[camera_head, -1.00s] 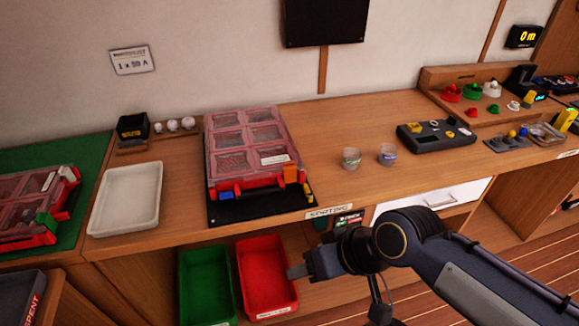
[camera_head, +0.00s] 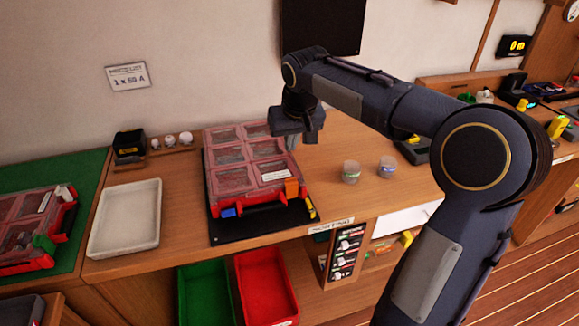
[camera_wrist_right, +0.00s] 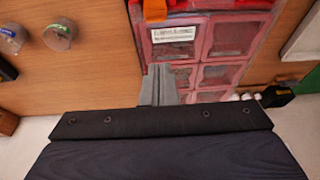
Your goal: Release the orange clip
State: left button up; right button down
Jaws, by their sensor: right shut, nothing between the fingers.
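The red case with a clear compartmented lid (camera_head: 228,150) lies on a black mat (camera_head: 262,226) on the bench. The orange clip (camera_head: 292,187) is on its front edge at the right, and a blue clip (camera_head: 229,212) is at the left of that edge. In the right wrist view the orange clip (camera_wrist_right: 155,10) is at the top edge, partly cut off. My right gripper (camera_head: 294,142) is above the back right part of the case, pointing down. Its fingers (camera_wrist_right: 158,85) are shut and empty, apart from the clip. My left gripper is not in view.
Two small clear cups (camera_head: 351,171) stand right of the case. A white tray (camera_head: 124,217) lies to the left. Green (camera_head: 205,295) and red (camera_head: 266,286) bins sit below the bench front. A second red case (camera_head: 37,229) is at far left.

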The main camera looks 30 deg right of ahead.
aim_at(288, 176)
jog(key=shift+w+d, duration=0.25)
jog(key=shift+w, duration=0.8)
jog(key=x, duration=0.9)
jog(key=shift+d+f, duration=0.1)
jog(key=shift+f, duration=0.2)
jog(key=shift+s+f, duration=0.2)
jog(key=shift+s+a+p, duration=0.2)
jog(key=shift+s, duration=0.6)
jog(key=shift+s+a+p, duration=0.2)
jog(key=shift+s, duration=0.6)
